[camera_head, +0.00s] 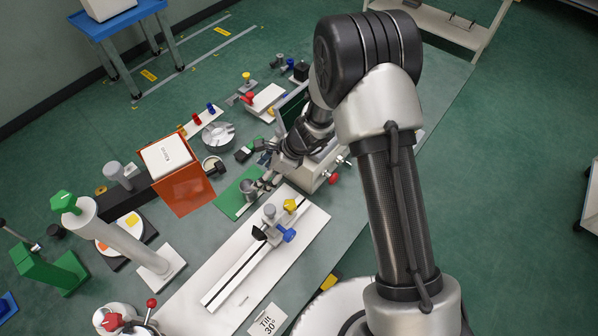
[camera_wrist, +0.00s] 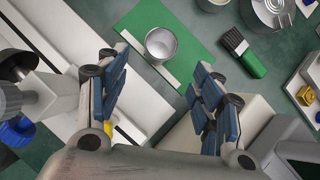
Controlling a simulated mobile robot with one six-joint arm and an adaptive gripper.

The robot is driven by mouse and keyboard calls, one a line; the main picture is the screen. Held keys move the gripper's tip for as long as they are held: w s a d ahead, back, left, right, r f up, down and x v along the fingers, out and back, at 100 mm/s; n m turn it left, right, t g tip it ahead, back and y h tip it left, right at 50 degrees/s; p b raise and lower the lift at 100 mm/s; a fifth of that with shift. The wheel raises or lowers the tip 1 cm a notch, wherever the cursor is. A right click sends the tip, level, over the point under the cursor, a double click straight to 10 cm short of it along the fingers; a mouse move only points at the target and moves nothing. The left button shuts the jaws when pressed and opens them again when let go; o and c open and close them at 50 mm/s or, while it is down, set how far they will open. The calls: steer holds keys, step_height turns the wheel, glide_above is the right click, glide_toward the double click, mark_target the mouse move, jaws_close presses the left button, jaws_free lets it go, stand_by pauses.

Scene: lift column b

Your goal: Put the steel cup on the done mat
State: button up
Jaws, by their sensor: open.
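The steel cup (camera_head: 248,187) stands upright on a green mat (camera_head: 229,203). In the wrist view the cup (camera_wrist: 161,43) shows its open, empty-looking mouth, near the white strip along one edge of the green mat (camera_wrist: 190,72). I cannot read a label that marks the done mat. My gripper (camera_head: 265,166) is beside the cup. In the wrist view my gripper (camera_wrist: 160,85) has its two padded fingers spread wide with nothing between them. The cup is ahead of the fingertips, apart from both.
A white rail plate (camera_head: 240,275) with coloured knobs lies in front. A grey machine (camera_head: 318,170) stands close to my gripper.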

steer(key=s+d+r+n, duration=0.3)
steer(key=r+n, duration=0.2)
steer(key=r, duration=0.6)
steer(key=s+d+r+n, duration=0.3)
steer(key=d+r+n, duration=0.1)
steer(key=r, duration=0.7)
steer(key=s+d+r+n+t+h, duration=0.1)
steer(key=s+d+r+n+h, duration=0.2)
steer(key=s+d+r+n, duration=0.2)
steer(key=s+d+r+n+t+h, duration=0.2)
steer(key=s+d+r+n+h, duration=0.1)
steer(key=s+d, duration=0.8)
steer(key=s+r+n, duration=0.1)
steer(key=s+n, duration=0.1)
steer(key=s, duration=0.1)
steer(key=shift+r+n+t+h, duration=0.3)
steer(key=shift+r, duration=0.1)
